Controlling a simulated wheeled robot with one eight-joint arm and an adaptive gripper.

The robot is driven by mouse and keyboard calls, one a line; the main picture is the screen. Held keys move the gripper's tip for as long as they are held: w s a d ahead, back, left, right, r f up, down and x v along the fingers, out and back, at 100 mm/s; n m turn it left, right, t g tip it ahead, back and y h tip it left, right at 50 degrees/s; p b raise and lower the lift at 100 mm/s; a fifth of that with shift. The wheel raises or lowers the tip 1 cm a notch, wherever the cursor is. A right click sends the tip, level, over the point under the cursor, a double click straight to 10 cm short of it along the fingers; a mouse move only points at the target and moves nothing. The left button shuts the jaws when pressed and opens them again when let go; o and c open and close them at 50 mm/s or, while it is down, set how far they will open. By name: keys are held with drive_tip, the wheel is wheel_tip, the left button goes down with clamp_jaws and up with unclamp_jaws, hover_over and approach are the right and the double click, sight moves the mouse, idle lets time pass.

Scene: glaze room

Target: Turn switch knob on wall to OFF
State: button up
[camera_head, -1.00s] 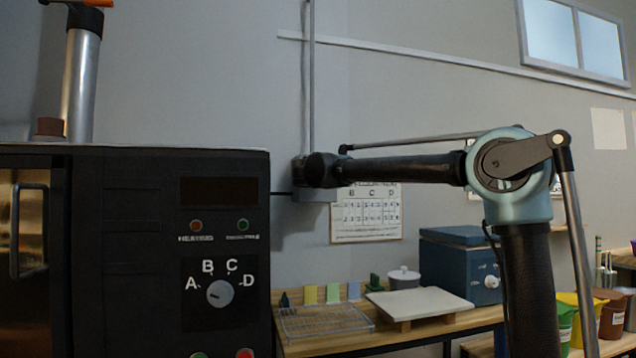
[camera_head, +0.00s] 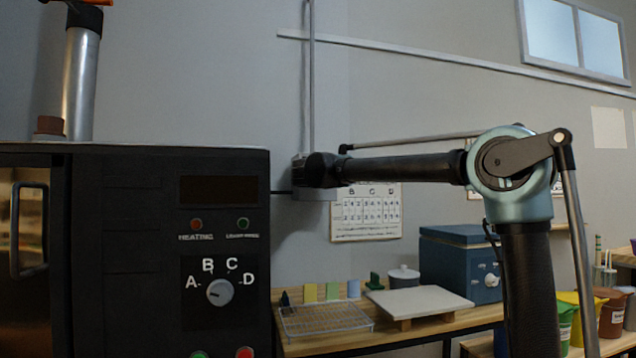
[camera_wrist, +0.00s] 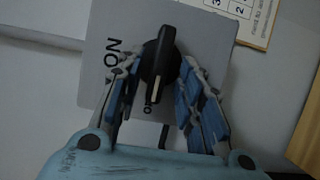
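The black switch knob (camera_wrist: 160,60) sits on a grey plate (camera_wrist: 208,50) in the wrist view. A white line on the knob points down in the picture, toward a label partly hidden, of which an "O" shows. The word "ON" is printed left of the knob. My gripper (camera_wrist: 158,100) has its blue-padded fingers on either side of the knob's lower part. Gaps show beside the knob, the left one narrow; contact is unclear. In the head view, the end of my arm is at the grey wall box (camera_head: 315,194), hiding the knob.
A black kiln-like unit (camera_head: 120,240) with an A-to-D dial (camera_head: 220,292) stands at left. A calendar (camera_head: 366,212) hangs beside the wall box. A bench below holds a wire rack (camera_head: 325,318), a pale board (camera_head: 420,300) and a blue box (camera_head: 455,265).

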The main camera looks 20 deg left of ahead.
drive_tip(key=s+d, duration=0.1)
drive_tip(key=s, duration=1)
drive_tip(key=shift+s+d, duration=0.35)
drive_tip(key=shift+d, duration=0.05)
drive_tip(key=shift+d+f, duration=0.1)
drive_tip(key=shift+f, duration=0.05)
